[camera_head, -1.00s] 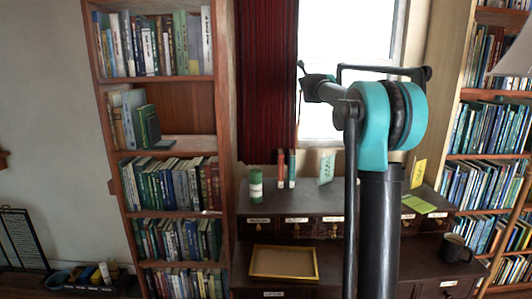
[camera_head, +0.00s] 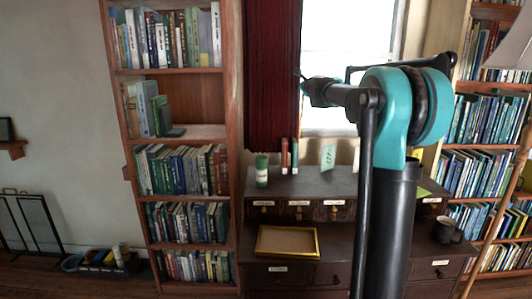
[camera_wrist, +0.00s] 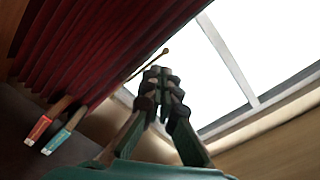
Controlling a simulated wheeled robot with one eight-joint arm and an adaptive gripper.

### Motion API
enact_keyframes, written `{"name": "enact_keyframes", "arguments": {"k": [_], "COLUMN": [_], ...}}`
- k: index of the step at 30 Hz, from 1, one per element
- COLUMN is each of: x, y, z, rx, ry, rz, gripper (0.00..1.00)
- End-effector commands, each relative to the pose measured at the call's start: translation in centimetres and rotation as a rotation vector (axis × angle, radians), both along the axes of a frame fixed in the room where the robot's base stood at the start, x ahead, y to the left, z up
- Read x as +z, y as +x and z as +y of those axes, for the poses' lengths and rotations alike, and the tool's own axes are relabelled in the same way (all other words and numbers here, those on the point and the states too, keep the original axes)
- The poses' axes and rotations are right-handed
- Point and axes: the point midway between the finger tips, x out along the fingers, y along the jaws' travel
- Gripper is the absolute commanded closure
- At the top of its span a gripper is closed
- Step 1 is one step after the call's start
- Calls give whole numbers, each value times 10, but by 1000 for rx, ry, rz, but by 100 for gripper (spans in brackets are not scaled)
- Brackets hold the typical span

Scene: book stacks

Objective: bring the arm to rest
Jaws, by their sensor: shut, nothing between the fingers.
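My arm stands up in the head view, with a teal elbow joint (camera_head: 388,110) at the right of the middle. Its forearm reaches left, and my gripper (camera_head: 303,84) is at the end, small and dark in front of the red curtain's edge and the window. In the wrist view my gripper (camera_wrist: 160,76) points at the window and curtain. Its dark fingers come together at the tips, shut and empty. It touches nothing that I can see.
A dark desk (camera_head: 345,187) with drawers stands below, bearing a green-and-white can (camera_head: 262,171), a yellow-rimmed tray (camera_head: 288,240) and a dark mug (camera_head: 446,230). A bookcase (camera_head: 233,120) stands left, another right. The red curtain (camera_head: 271,75) hangs beside the window (camera_head: 345,45).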

Motion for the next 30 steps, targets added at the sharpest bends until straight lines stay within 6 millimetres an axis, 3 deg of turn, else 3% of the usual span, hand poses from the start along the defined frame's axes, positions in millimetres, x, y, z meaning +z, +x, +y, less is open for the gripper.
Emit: {"name": "enact_keyframes", "arguments": {"k": [5, 11, 20, 30], "x": [-39, -105, -256, -411], "y": [-31, -86, -224, -400], "z": [17, 38, 51, 23], "rx": [89, 232, 564, 1002], "ry": [-223, -560, -1207, -1779], "rz": [50, 121, 250, 362], "gripper": [100, 100, 100, 100]}}
